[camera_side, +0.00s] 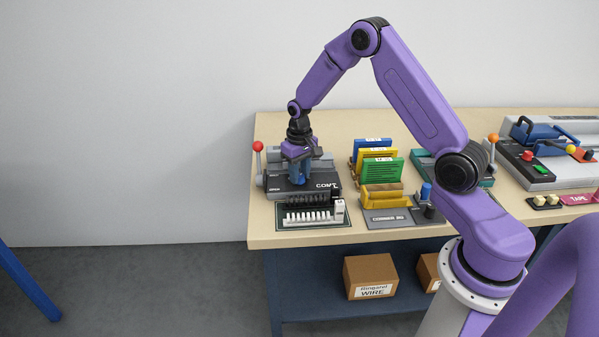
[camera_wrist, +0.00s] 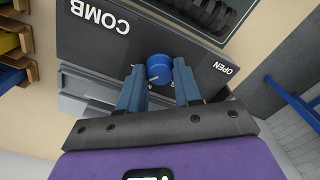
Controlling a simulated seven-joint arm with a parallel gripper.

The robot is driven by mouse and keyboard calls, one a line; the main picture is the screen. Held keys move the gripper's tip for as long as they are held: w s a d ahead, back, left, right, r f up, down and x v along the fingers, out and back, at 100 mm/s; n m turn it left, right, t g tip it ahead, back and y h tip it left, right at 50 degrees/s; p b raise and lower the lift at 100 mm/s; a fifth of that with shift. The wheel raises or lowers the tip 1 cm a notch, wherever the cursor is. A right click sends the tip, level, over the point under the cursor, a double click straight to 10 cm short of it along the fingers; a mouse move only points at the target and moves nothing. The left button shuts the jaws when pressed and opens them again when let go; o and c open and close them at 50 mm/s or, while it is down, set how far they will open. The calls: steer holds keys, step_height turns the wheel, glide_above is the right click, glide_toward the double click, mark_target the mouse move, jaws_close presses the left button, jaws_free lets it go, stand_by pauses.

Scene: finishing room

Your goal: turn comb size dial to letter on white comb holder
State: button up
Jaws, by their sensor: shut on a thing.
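The comb machine is a dark grey body marked COMB (camera_side: 285,187), on the bench's left end. In the wrist view (camera_wrist: 95,48), its blue dial (camera_wrist: 159,63) is round with a short pale pointer mark towards its lower left. My gripper (camera_wrist: 159,72) is shut on this dial, one blue finger on each side. In the side view my gripper (camera_side: 299,175) points down onto the machine and hides the dial. A letter beside the dial is partly covered by a finger. A white comb holder (camera_side: 339,208) stands at the machine's front right; its letter is too small to read.
A black comb (camera_side: 308,198) and a white comb (camera_side: 308,216) lie at the machine's front. A red-knobbed lever (camera_side: 258,147) rises at its left. Yellow, green and blue booklets (camera_side: 382,171) stand to the right. The word OPEN is printed near the dial.

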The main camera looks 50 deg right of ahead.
mark_target(300, 176)
steer(key=n, duration=0.3)
steer(key=shift+n, duration=2.2)
steer(key=o, duration=1)
steer(key=shift+o, duration=0.2)
steer(key=shift+r, duration=0.1)
step_height(300, 176, up, 17)
steer(key=shift+r, duration=0.15)
